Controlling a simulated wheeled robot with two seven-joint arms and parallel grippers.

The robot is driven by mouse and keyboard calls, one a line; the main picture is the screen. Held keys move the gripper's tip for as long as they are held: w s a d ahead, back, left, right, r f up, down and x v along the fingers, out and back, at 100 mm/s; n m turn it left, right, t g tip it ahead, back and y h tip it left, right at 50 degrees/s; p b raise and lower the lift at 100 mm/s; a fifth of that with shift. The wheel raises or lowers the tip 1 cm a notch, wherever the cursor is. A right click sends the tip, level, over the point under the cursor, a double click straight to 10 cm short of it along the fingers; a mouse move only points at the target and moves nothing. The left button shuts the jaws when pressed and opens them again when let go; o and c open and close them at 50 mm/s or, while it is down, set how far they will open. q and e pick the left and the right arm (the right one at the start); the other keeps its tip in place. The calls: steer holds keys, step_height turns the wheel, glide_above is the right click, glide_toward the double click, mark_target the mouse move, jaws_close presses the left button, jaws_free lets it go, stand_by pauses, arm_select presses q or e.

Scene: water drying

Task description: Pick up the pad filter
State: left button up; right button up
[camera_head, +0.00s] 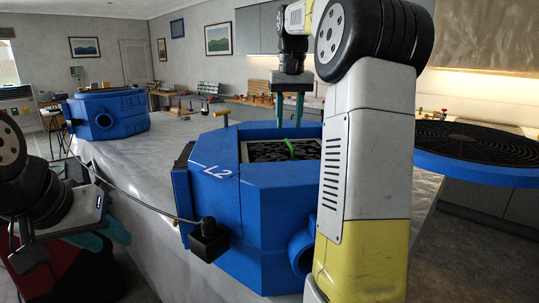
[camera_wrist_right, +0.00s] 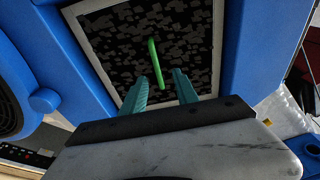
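The pad filter (camera_head: 268,150) is a dark, grey-flecked square with a pale frame and a green handle (camera_head: 291,148). It sits in the top opening of the blue machine marked L2 (camera_head: 240,205). My right gripper (camera_head: 288,122) points down above it, its two teal fingers apart and empty. In the right wrist view the pad filter (camera_wrist_right: 112,50) lies below my right gripper (camera_wrist_right: 161,76), and the green handle (camera_wrist_right: 155,62) shows beyond and between the fingertips, seemingly not gripped. My left gripper (camera_head: 105,236) is low at the left, teal fingers apart, away from the filter.
The black round-grilled lid (camera_head: 475,140) with a blue rim stands out at the right. A cable runs to a black plug (camera_head: 208,240) on the machine's front. Another blue machine (camera_head: 110,113) stands behind at the left. My right arm hides the machine's right side.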

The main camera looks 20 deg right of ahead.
mark_target(289, 143)
steer(key=f, duration=0.4)
steer(key=w+f, duration=0.1)
steer(key=f, duration=0.1)
steer(key=shift+d+f, duration=0.4)
jaws_close()
steer(key=shift+r, duration=0.1)
stand_by(0.9)
